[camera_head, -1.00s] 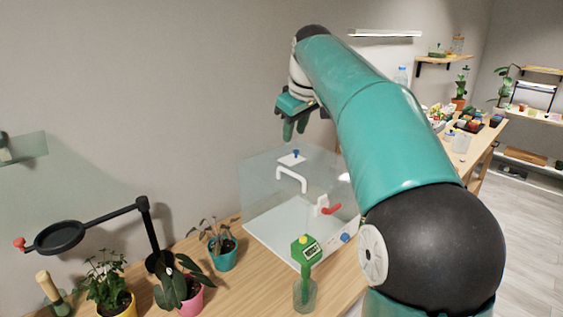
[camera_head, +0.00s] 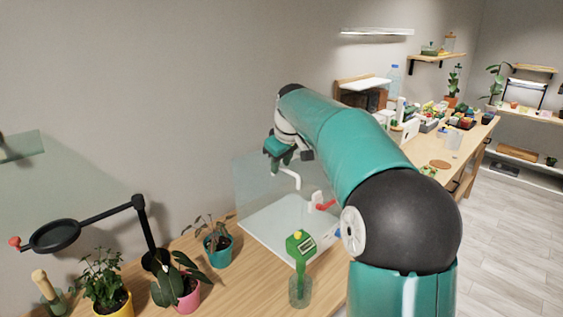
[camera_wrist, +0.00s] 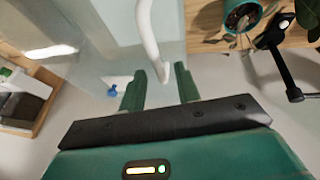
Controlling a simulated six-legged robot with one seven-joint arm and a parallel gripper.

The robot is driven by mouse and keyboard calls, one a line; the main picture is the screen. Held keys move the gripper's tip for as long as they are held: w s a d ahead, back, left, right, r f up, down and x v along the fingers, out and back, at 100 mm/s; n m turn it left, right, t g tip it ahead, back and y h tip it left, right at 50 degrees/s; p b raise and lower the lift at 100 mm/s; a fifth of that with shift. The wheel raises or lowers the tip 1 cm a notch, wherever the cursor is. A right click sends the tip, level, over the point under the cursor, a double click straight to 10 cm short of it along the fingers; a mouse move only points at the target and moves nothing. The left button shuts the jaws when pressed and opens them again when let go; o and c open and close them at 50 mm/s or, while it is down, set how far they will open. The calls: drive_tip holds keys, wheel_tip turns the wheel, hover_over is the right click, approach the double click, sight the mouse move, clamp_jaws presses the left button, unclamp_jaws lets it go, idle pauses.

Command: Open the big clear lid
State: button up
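The big clear lid (camera_head: 255,185) belongs to the clear case on the wooden table and looks closed. Its white bent handle (camera_head: 290,178) shows just below my gripper (camera_head: 279,158), which is partly hidden by its own wrist. In the wrist view, the white handle (camera_wrist: 148,35) comes down from the top, and its lower end lies between the two green fingertips of my gripper (camera_wrist: 160,78). The fingers are apart and do not visibly clamp it. A red lever (camera_head: 326,206) sits on the case's right side. A blue knob (camera_wrist: 112,91) shows left of the fingers.
A plant in a teal pot (camera_head: 218,252), one in a pink pot (camera_head: 187,294) and a black magnifier arm (camera_head: 110,215) stand to the left. The wall is close behind.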

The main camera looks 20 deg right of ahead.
drive_tip(key=shift+s+r, duration=0.1)
drive_tip(key=shift+s, duration=0.05)
drive_tip(key=shift+c, duration=0.2)
clamp_jaws()
drive_tip(key=shift+r, duration=0.25)
